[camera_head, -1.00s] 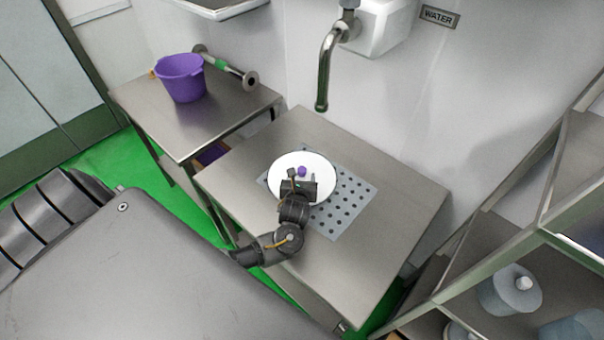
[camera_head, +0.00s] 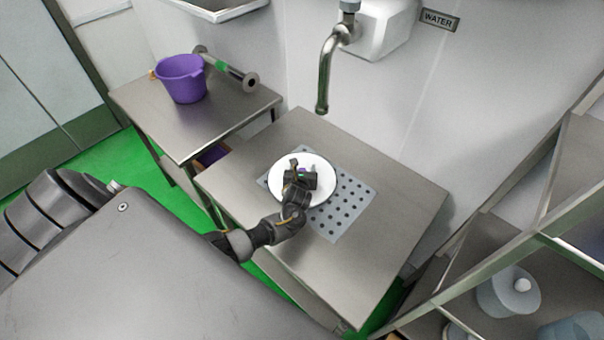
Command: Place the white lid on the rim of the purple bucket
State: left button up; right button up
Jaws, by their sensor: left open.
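The white lid (camera_head: 322,196) is a round disc lying on the perforated plate of the near steel table. My left gripper (camera_head: 304,170) is over the lid's middle, open, with its fingers around or just above the small purple knob; the gripper hides most of the knob, so I cannot tell whether they touch it. The purple bucket (camera_head: 181,80) stands upright and open on the other steel table at the upper left. My right gripper is not in view.
The perforated plate (camera_head: 345,212) is set in the near table (camera_head: 390,200). A tap (camera_head: 325,75) hangs over that table's back edge. Shelves with containers (camera_head: 508,292) stand at the lower right.

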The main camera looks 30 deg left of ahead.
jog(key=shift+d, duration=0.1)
pick_arm(q)
jog(key=shift+c, duration=0.5)
grip_shut()
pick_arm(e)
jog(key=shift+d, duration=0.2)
